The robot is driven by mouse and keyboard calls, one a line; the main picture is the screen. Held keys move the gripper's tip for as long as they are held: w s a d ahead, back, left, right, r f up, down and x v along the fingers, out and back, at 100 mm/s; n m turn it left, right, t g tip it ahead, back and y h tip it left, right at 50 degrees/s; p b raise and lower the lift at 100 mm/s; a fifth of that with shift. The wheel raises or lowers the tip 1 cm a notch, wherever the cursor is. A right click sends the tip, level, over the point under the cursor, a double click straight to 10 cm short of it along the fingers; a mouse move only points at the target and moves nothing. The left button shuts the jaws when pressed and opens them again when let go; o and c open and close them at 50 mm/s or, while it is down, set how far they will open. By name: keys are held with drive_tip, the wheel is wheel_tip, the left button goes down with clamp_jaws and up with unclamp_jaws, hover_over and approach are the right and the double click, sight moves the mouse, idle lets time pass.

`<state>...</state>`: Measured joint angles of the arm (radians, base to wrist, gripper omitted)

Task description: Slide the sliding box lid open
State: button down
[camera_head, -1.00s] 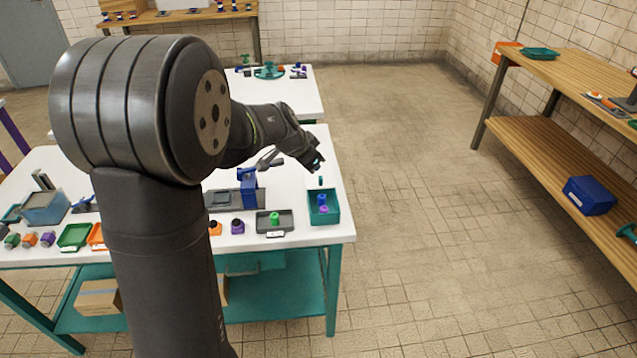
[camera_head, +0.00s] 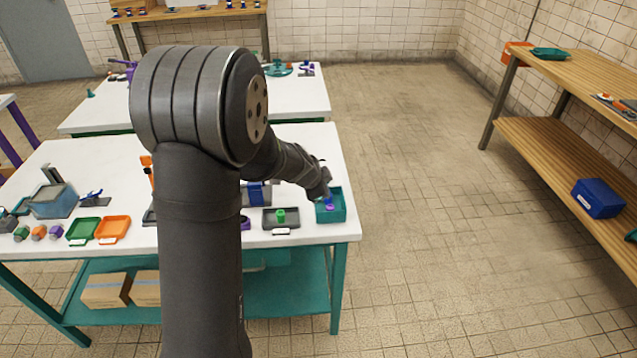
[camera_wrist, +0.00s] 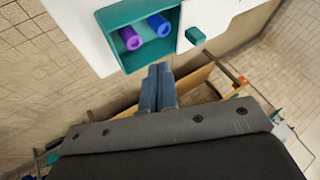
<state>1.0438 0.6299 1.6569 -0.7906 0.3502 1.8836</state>
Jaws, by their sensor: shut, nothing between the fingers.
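A teal open-topped box (camera_head: 343,212) stands at the right end of the white table, with a purple cylinder (camera_wrist: 130,38) and a blue cylinder (camera_wrist: 158,25) inside. In the wrist view, the box (camera_wrist: 121,60) shows its open top. A small teal knob (camera_wrist: 195,36) sits on a white surface beside it; I cannot tell whether that surface is a lid or the tabletop. My gripper (camera_wrist: 158,68) is shut and empty, its fingertips close to the box rim in the wrist view. In the head view, my gripper (camera_head: 325,195) hides the box's far-left corner; contact is unclear.
A grey tray (camera_head: 268,224) with a green piece stands just left of the box. Green (camera_head: 82,231) and orange (camera_head: 113,229) trays and a blue-grey container (camera_head: 52,201) are farther left. The floor right of the table is clear up to a wooden shelf (camera_head: 560,150).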

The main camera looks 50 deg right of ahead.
sight(330, 185)
drive_tip(key=x, duration=0.3)
drive_tip(key=shift+f, duration=0.1)
drive_tip(key=shift+w+d+f, duration=0.15)
drive_tip(key=shift+w+d, duration=0.65)
drive_tip(key=shift+d, duration=0.1)
drive_tip(key=shift+w+d, duration=0.65)
drive_tip(key=shift+d, duration=0.05)
drive_tip(key=shift+w+d, duration=0.3)
drive_tip(key=shift+w+d+r, duration=0.25)
drive_tip(key=shift+w+d, duration=0.05)
drive_tip(key=shift+w, duration=0.1)
drive_tip(key=s+a+r, duration=0.4)
drive_tip(key=a+r, duration=0.3)
drive_tip(key=a, duration=0.2)
drive_tip(key=shift+a+r, duration=0.15)
drive_tip(key=shift+r, duration=0.15)
